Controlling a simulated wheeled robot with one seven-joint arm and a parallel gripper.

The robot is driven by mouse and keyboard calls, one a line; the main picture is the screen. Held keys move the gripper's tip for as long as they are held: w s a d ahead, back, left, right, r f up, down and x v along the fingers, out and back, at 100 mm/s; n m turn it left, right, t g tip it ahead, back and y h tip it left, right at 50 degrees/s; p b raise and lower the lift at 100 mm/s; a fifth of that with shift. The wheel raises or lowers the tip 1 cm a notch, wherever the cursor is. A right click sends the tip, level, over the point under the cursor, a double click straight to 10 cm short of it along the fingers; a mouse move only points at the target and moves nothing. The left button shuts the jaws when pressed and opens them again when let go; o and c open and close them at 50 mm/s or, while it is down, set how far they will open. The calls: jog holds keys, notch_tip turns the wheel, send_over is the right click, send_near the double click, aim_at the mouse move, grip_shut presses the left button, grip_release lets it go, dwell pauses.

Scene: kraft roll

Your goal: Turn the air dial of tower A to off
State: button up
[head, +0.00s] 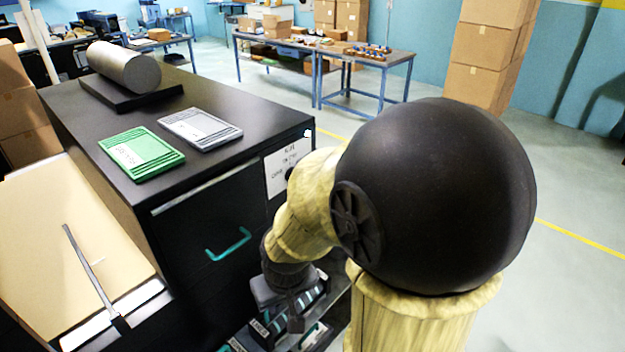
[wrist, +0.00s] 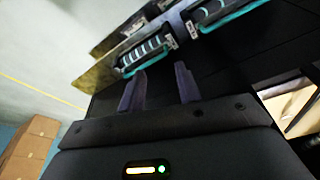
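Two dark units with teal edges and pale stripes sit low at the cabinet's front. In the wrist view one unit (wrist: 145,52) is just beyond my fingertips, and the second unit (wrist: 218,12) is at the upper right. Small white tags on them are too blurred to read, so I cannot tell which is tower A. I cannot make out the air dial. My gripper (wrist: 160,68) is open with nothing between its fingers. In the head view my gripper (head: 293,318) points down over the units and hides part of them.
A black cabinet (head: 190,235) with a teal handle (head: 228,244) stands left of my arm. Open floor lies right.

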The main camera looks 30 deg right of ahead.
jog(key=w+d+r+n+t+b, duration=0.1)
jog(key=w+d+r+t+b, duration=0.1)
jog(key=w+d+t, duration=1.05)
jog(key=s+d+r+n+t+y, duration=0.1)
jog(key=d+r+y, duration=0.1)
jog(key=d, duration=0.4)
jog(key=s+d+r+n+t+y, duration=0.1)
jog(key=d+r+n+y, duration=0.1)
jog(key=d+y, duration=0.2)
jog(key=shift+s+d+b, duration=0.4)
jog(key=shift+d, duration=0.45)
jog(key=shift+w, duration=0.15)
jog(key=p+x, duration=0.3)
jog(key=x, duration=1.4)
jog(key=shift+a+p, duration=0.2)
jog(key=shift+p, duration=0.1)
